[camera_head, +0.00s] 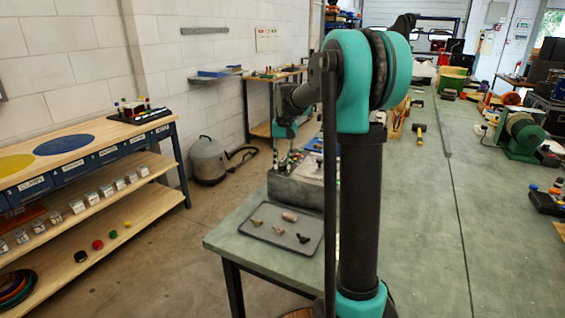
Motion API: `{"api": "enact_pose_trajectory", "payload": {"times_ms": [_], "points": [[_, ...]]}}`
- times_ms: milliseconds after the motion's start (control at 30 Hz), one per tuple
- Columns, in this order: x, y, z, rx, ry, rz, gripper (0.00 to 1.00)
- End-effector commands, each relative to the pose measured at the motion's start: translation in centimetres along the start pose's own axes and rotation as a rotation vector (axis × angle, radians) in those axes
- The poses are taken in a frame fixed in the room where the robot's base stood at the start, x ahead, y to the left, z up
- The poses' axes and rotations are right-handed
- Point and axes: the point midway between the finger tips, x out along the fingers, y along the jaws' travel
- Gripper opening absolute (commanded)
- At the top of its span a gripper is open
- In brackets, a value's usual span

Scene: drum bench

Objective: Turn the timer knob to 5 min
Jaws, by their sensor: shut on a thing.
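A grey box-shaped unit (298,187) stands on the green bench at its left end, partly behind my arm. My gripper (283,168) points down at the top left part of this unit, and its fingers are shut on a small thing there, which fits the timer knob. The knob itself is too small and covered to make out. Its dial marks and setting cannot be read from here.
A dark tray (281,229) with several small parts lies on the green bench (425,240) in front of the unit. My upright arm blocks the middle of the view. A wooden shelf bench (120,158) stands left, with a grey vacuum (208,160) on the floor.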

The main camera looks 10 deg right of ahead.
Motion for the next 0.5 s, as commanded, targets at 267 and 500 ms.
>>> {"api": "enact_pose_trajectory", "payload": {"times_ms": [267, 500], "points": [[-0.02, 0.04, 0.08, 0.261, 0.013, 0.000, 0.00], [-0.03, 0.05, 0.08, 0.370, 0.020, 0.000, 0.00]]}}
